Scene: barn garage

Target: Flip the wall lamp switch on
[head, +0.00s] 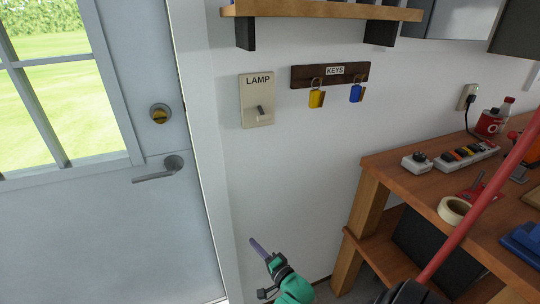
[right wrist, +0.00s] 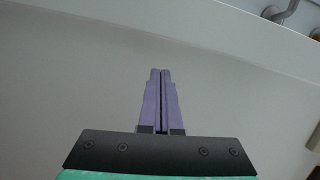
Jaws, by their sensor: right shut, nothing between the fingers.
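The lamp switch plate (head: 257,98) is a beige panel labelled LAMP on the white wall, just right of the door. Its small toggle (head: 261,112) sticks out from the middle of the plate; I cannot tell its on or off state. My right gripper (head: 254,243) is in the lower middle of the head view, below the switch and clear of it. Its purple fingers are shut with nothing between them, and they also show in the right wrist view (right wrist: 160,74). My left gripper is not in view.
A key rack (head: 330,75) with a yellow and a blue key tag hangs right of the switch, under a wooden shelf (head: 320,10). A grey door (head: 100,225) with a handle is at left. A cluttered wooden workbench (head: 410,183) stands at right. The wall below the switch is clear.

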